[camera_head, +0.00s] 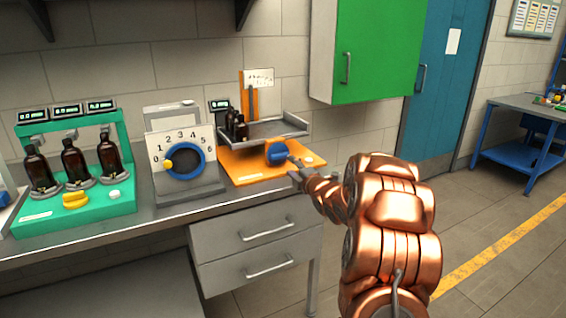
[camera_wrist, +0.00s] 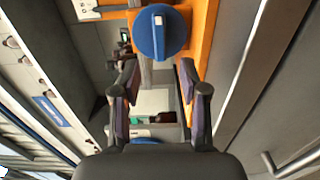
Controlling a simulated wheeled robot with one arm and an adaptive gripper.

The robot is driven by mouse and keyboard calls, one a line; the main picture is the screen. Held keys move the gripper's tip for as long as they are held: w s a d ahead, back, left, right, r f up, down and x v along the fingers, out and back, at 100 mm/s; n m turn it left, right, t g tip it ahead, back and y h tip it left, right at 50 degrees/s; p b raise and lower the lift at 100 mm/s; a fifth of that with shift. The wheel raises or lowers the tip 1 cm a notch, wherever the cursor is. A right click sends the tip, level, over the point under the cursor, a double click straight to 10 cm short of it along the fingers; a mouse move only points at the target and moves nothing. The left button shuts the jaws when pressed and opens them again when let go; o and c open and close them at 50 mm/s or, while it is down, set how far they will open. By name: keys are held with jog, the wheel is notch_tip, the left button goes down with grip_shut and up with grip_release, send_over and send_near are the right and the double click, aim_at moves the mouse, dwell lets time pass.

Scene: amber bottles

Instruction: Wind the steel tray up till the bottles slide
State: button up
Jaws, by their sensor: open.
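The steel tray (camera_head: 272,130) sits above an orange base (camera_head: 240,172) on the bench and looks about level. Several dark amber bottles (camera_head: 238,127) stand together at the tray's left end. A blue knob (camera_head: 277,152) is on the front of the orange base. The knob also shows at the top of the wrist view (camera_wrist: 160,32), with a pale mark on its face. My gripper (camera_head: 291,168) is just in front of the knob. In the wrist view my gripper (camera_wrist: 157,80) is open and empty, with the knob ahead of its fingertips, not between them.
A grey dial stand (camera_head: 190,190) with a blue ring stands left of the orange base. Further left, a green rack (camera_head: 110,205) holds amber bottles. A green cabinet (camera_head: 380,45) hangs above, right of the tray. Drawers (camera_head: 260,235) lie below the bench. The floor right is open.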

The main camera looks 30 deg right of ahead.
aim_at(281, 157)
jog(key=shift+w+d+p, duration=0.2)
jog(key=shift+w+p, duration=0.25)
jog(key=shift+w, duration=1.5)
jog(key=shift+w+d+p, duration=0.2)
jog(key=shift+w+p, duration=0.25)
jog(key=shift+w, duration=1.5)
grip_shut()
